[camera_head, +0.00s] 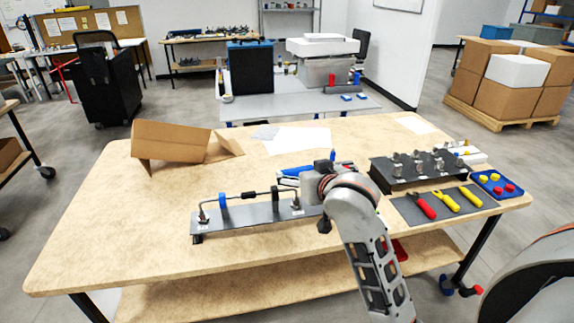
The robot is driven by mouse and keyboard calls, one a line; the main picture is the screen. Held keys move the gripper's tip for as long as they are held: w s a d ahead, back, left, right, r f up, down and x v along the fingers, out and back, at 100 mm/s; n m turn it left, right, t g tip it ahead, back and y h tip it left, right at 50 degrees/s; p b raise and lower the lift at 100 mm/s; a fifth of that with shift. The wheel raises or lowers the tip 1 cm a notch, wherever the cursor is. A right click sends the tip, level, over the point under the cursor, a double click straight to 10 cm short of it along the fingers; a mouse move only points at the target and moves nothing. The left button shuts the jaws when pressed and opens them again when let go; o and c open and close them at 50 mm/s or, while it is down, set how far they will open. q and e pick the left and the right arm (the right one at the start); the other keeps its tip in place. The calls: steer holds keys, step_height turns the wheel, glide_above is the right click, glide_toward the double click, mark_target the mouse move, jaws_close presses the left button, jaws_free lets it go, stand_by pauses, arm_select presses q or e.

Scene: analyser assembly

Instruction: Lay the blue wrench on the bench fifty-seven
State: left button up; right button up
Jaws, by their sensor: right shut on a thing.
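My right gripper (323,168) is over the middle of the wooden bench (120,225), at the end of my arm coming from the lower right. It is shut, and my wrist hides most of its fingers. A long blue piece (296,171) shows just left of the gripper and looks like the blue wrench held in it; the grip itself is hidden. I cannot tell whether it touches the bench top. A small upright blue piece (333,155) shows just behind the gripper. My left gripper is not in view.
A grey plate with a rod fixture (250,216) stands left of my arm. A cardboard piece (170,142) lies at the back left. At the right are a dark rack (425,168), a tool mat (412,212) and a blue tray (499,185). The bench's left front is clear.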

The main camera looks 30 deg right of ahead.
steer(key=m+h, duration=0.1)
glide_above(318, 238)
step_height(318, 238, down, 6)
step_height(318, 238, down, 14)
steer(key=shift+f+b, duration=0.1)
steer(key=shift+b, duration=0.9)
steer(key=shift+f+b, duration=0.5)
steer(key=shift+f, duration=2.2)
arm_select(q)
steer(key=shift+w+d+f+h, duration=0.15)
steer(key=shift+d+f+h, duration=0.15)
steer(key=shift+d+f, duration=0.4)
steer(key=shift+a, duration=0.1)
arm_select(e)
steer(key=shift+f, duration=0.1)
steer(key=o, duration=1.2)
steer(key=shift+c, duration=0.2)
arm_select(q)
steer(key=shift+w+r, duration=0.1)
